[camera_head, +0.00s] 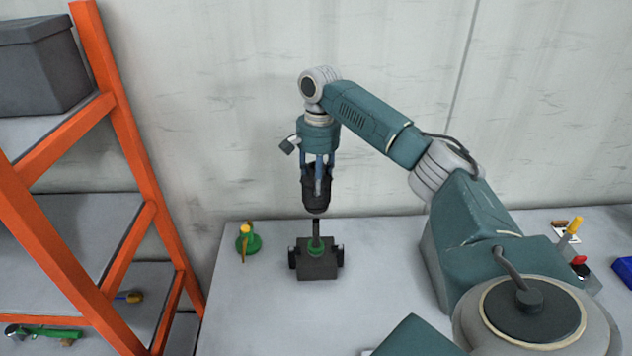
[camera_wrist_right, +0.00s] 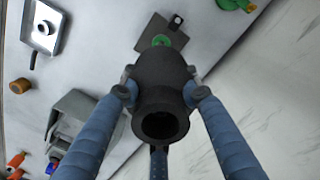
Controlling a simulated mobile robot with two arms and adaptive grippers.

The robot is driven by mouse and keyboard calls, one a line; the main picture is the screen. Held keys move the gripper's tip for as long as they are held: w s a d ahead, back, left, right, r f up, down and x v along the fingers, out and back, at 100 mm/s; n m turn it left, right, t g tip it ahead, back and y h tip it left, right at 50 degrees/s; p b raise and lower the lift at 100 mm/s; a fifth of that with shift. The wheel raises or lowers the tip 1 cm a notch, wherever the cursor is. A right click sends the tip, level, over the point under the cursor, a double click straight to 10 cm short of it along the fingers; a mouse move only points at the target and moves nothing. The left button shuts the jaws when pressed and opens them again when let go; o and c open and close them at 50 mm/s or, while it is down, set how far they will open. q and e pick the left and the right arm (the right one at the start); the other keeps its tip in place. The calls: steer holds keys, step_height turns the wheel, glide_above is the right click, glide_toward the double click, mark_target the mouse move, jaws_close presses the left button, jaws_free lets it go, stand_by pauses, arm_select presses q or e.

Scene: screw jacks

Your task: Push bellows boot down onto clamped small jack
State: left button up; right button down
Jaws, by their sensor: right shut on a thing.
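My right gripper (camera_head: 317,178) is shut on the black bellows boot (camera_head: 316,197) and holds it upright. In the right wrist view the boot (camera_wrist_right: 160,85) sits between my blue fingers, with its open upper end towards the camera. The small jack (camera_head: 316,243) has a green base and a dark upright screw. It stands in a dark block-like clamp (camera_head: 317,267) on the table. The boot is above the screw tip and roughly in line with it; I cannot tell whether they touch. In the right wrist view the boot hides most of the jack. My left gripper is not in view.
Another green jack with a yellow part (camera_head: 249,242) stands left of the clamp. An orange-framed shelf (camera_head: 130,130) is at the left, and a wall is behind. Table left of my right arm is mostly clear.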

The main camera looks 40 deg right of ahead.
mark_target(315, 221)
steer(key=shift+f, duration=1.65)
steer(key=shift+p, duration=0.35)
steer(key=shift+a, duration=0.1)
stand_by(0.5)
steer(key=shift+f+b, duration=0.4)
steer(key=shift+f, duration=3.1)
steer(key=c, duration=1.1)
jaws_free()
step_height(315, 221, up, 12)
steer(key=shift+d, duration=0.45)
